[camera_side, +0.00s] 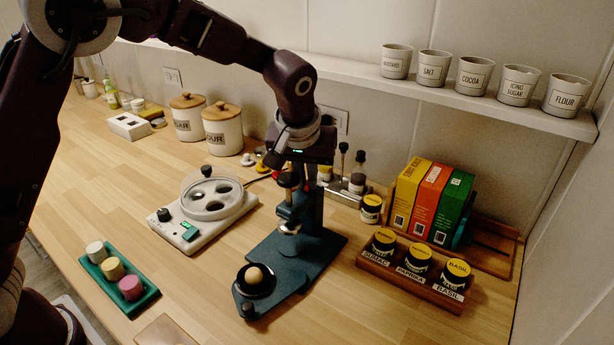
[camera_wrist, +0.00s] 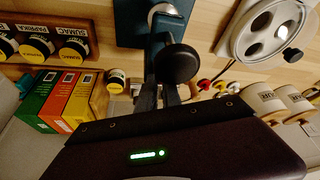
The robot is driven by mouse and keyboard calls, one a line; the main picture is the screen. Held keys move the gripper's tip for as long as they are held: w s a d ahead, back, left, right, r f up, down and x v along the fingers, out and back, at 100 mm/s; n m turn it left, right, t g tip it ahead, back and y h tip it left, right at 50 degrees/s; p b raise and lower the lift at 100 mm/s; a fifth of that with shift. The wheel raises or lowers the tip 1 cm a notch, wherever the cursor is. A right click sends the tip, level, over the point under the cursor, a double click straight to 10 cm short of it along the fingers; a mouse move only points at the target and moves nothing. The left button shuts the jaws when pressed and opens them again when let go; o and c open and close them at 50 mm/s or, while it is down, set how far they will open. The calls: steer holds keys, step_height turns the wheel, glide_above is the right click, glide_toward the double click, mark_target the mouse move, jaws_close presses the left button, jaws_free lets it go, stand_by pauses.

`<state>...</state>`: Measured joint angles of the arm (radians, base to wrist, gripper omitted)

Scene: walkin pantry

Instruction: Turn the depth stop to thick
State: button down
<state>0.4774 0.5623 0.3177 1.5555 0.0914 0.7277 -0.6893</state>
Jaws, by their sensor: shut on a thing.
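A teal press (camera_side: 310,215) stands on the wooden counter. Its base holds a black cup with a pale round ball (camera_side: 254,275). A black round knob (camera_wrist: 178,65) shows large in the wrist view, in front of the press's teal body (camera_wrist: 130,22). My gripper (camera_side: 303,170) is at the upper part of the press, pointing down. In the wrist view its dark fingers (camera_wrist: 160,95) are close together beside the knob and shut on a part at the press's top. The fingers and knob hide that part, so I cannot read the depth stop's setting.
A white device with a round dish (camera_side: 205,205) stands left of the press. A green tray (camera_side: 145,298) holds several coloured cylinders. A wooden rack (camera_side: 405,280) of spice jars and upright boxes (camera_side: 432,200) stand to the right. Bottles are close behind the press. A shelf (camera_side: 450,92) runs above.

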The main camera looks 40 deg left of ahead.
steer(key=m+h, duration=0.1)
steer(key=m, duration=0.3)
steer(key=shift+a+m+h, duration=0.2)
steer(key=shift+m+h, duration=0.1)
steer(key=shift+h, duration=0.1)
steer(key=m+h, duration=0.1)
steer(key=m, duration=0.3)
steer(key=shift+a+m+h, duration=0.1)
steer(key=shift+m+h, duration=0.2)
steer(key=shift+h, duration=0.1)
steer(key=shift+m, duration=0.3)
steer(key=c, duration=1.5)
jaws_free()
steer(key=v, duration=0.7)
